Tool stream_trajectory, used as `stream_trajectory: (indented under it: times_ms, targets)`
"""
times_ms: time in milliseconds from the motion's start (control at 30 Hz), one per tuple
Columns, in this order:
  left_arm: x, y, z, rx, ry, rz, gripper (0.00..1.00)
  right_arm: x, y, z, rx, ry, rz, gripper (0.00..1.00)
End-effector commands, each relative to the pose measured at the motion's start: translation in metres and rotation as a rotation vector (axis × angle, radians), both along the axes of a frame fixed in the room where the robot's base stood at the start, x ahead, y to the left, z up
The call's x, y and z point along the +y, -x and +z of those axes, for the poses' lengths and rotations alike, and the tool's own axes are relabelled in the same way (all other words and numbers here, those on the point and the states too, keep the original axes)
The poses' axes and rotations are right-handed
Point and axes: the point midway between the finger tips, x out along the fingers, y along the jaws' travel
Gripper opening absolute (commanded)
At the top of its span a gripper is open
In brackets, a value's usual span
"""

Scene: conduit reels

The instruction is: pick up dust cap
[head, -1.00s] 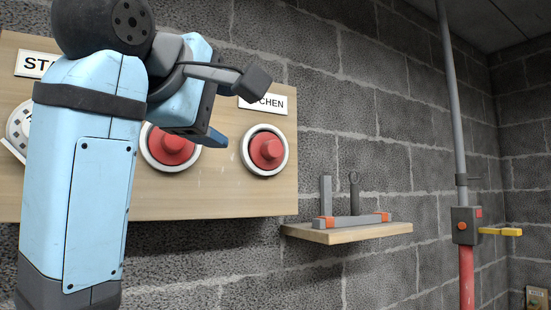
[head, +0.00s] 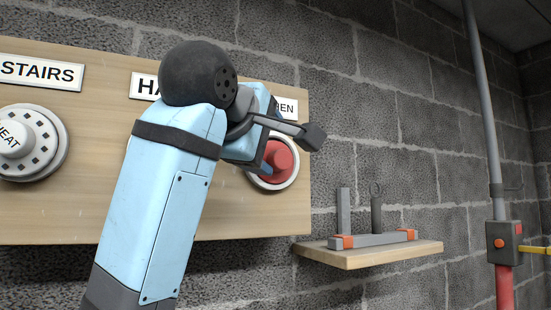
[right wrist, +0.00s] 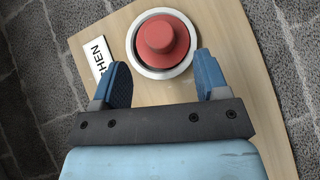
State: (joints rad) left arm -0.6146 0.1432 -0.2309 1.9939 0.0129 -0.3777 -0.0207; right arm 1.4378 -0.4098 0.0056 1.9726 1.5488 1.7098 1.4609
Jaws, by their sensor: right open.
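A red dust cap (head: 281,158) sits in a white ring on the wooden board, under the partly hidden KITCHEN label (head: 285,106). My right gripper (head: 264,153) is in front of it and hides part of it in the head view. In the right wrist view my right gripper (right wrist: 162,76) is open and empty. The red dust cap (right wrist: 163,38) shows there just beyond the blue fingertips, roughly centred between them. I cannot tell how far the tips are from it. My left gripper is not in view.
The wooden board (head: 90,205) also bears a STAIRS label (head: 40,71) and a round fitting marked HEAT (head: 45,140). A small shelf (head: 375,255) with a grey tool stands lower right. A pipe (head: 483,110) with a switch box (head: 505,242) is farther right.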

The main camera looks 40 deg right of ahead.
Motion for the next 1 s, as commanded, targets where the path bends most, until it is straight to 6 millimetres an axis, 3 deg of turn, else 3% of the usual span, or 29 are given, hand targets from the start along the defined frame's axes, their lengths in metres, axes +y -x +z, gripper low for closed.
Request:
stream_trajectory:
  times_ms: [167, 500, 767, 867, 1000]
  targets:
    - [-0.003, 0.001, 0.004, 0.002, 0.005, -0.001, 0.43, -0.01, -0.005, -0.001, 0.001, 0.0, 0.0, 0.68]
    - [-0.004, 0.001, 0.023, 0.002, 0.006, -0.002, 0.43, -0.05, -0.024, -0.01, 0.002, 0.0, 0.001, 0.68]
    - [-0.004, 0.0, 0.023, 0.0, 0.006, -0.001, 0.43, -0.053, -0.025, -0.012, 0.001, 0.001, 0.0, 0.68]
    - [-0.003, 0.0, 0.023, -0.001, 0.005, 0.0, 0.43, -0.053, -0.025, -0.012, 0.001, 0.001, 0.0, 0.49]
    - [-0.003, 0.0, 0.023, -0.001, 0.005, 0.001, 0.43, -0.053, -0.025, -0.012, 0.001, 0.001, 0.0, 0.17]
